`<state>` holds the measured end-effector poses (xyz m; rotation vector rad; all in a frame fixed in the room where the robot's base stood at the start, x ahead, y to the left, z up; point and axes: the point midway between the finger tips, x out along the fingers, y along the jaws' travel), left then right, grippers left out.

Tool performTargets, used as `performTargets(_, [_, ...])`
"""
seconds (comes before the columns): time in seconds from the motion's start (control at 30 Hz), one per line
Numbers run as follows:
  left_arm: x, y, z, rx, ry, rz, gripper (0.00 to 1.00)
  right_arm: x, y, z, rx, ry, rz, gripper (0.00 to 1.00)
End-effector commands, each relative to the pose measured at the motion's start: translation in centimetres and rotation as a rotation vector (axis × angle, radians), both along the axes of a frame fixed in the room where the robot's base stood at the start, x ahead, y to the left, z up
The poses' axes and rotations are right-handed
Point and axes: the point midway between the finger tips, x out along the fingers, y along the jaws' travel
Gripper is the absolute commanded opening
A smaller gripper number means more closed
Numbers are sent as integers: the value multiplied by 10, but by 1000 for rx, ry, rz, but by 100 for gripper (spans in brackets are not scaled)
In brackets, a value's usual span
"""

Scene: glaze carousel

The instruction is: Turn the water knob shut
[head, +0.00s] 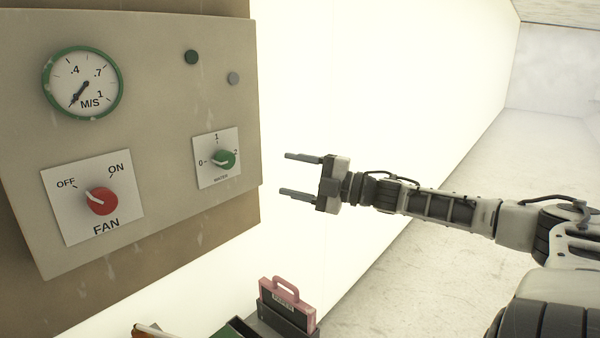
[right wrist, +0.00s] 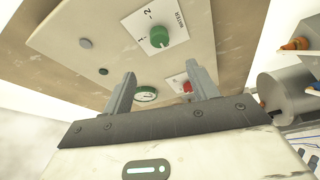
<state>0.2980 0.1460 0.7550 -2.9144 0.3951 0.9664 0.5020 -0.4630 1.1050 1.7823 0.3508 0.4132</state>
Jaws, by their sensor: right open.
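The water knob (head: 225,159) is a round green knob on a white plate (head: 206,175) at the panel's right side, marked 0, 1 and 2. Its white pointer points left, towards the 0 mark; I cannot tell if it lines up exactly. My right gripper (head: 284,173) is open and empty to the right of the panel, fingers pointing left, apart from the knob. In the right wrist view the water knob (right wrist: 159,37) is above and beyond the open fingers (right wrist: 160,75). My left gripper is not in view.
The tan panel (head: 150,140) also holds a red fan knob (head: 102,201) with its pointer towards OFF, a green-rimmed gauge (head: 83,82), a green button (head: 191,57) and a grey one (head: 233,78). A pink-handled case (head: 287,304) stands below. Space between gripper and panel is clear.

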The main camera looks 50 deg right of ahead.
Motion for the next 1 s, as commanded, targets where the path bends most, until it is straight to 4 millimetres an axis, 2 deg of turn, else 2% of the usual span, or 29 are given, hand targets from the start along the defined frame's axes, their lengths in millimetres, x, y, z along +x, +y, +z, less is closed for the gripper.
performTargets(0.23, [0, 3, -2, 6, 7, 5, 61, -8, -4, -1, -1, 1, -2, 59])
performTargets(0.83, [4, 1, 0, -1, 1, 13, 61, -8, -4, -1, -1, 0, -3, 59])
performTargets(0.93, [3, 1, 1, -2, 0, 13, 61, -9, -4, -14, 19, 26, -28, 59])
performTargets(1.0, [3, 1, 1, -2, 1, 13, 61, -12, -3, -38, 59, 79, -78, 59])
